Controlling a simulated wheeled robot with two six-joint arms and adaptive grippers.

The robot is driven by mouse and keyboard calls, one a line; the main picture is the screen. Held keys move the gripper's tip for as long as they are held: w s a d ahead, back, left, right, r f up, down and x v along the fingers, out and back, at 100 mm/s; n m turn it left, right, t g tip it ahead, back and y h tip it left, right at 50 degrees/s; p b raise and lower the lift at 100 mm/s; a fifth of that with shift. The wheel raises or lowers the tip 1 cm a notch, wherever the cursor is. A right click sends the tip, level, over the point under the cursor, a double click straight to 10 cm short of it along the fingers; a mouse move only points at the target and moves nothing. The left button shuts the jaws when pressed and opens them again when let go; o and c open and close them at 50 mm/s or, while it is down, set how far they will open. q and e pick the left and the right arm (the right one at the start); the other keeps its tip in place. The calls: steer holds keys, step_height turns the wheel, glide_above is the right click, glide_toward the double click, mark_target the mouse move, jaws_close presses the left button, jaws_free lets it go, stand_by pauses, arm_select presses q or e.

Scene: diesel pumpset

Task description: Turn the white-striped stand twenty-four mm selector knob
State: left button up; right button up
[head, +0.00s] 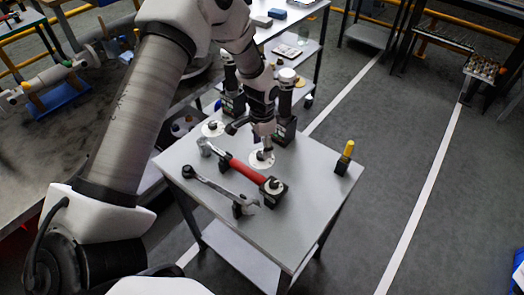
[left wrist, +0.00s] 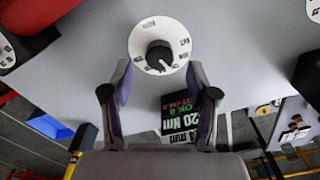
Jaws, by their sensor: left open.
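A black selector knob (left wrist: 160,55) sits in the middle of a round white dial (left wrist: 143,36) with small printed marks, at the top middle of the left wrist view. In the head view this dial (head: 259,163) is partly hidden by my left gripper (head: 262,145). My left gripper is open above it, pointing down. In the left wrist view its two fingers (left wrist: 158,78) are spread, just below the dial, with nothing between them. A black stand (left wrist: 180,118) with "20 Nm" and "mm" lettering shows behind the fingers. My right gripper is not in view.
A yellow-topped black piece (head: 345,158) stands at the right. The table's front right is clear.

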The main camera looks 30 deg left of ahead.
arm_select(q)
step_height(320, 180, up, 9)
steer(key=shift+f, duration=0.15)
stand_by(0.4)
